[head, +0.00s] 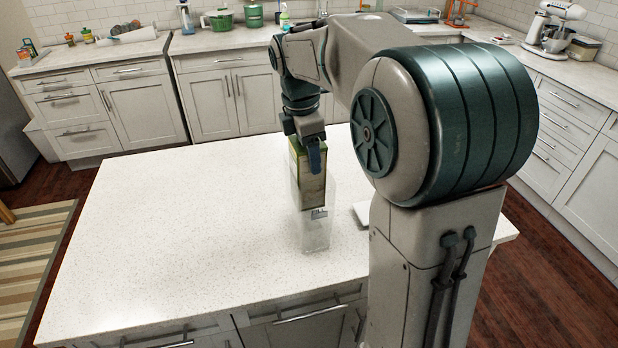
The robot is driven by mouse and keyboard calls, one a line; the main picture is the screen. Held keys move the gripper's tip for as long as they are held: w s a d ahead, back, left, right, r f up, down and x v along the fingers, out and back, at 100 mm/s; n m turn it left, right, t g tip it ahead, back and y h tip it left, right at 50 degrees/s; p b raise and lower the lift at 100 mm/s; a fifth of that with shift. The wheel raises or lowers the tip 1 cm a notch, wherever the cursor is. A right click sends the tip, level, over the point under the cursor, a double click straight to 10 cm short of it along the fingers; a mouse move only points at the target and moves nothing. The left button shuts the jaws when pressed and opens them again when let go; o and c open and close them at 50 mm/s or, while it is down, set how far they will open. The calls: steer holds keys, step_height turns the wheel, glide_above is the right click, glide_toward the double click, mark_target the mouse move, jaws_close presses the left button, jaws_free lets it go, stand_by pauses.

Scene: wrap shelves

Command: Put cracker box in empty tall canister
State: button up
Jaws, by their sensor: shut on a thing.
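A green and tan cracker box (312,183) hangs upright from my gripper (313,155), which is shut on its top end. A tall clear canister (316,236) stands on the white island counter. The lower part of the box overlaps the upper part of the canister in the head view, and it looks to be inside its walls. The clear canister walls are faint, so I cannot tell exactly how deep the box sits.
The island counter (190,230) is clear to the left of the canister. A flat white object (361,213) lies to the right, partly hidden by my arm. Back counters hold a green pot (221,20) and a white stand mixer (552,25).

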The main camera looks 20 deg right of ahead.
mark_target(309, 181)
step_height(309, 181, down, 7)
steer(key=shift+f, duration=0.1)
stand_by(0.3)
steer(key=shift+f, duration=0.15)
steer(key=shift+f, duration=0.55)
steer(key=o, duration=1.4)
steer(key=shift+o, duration=0.2)
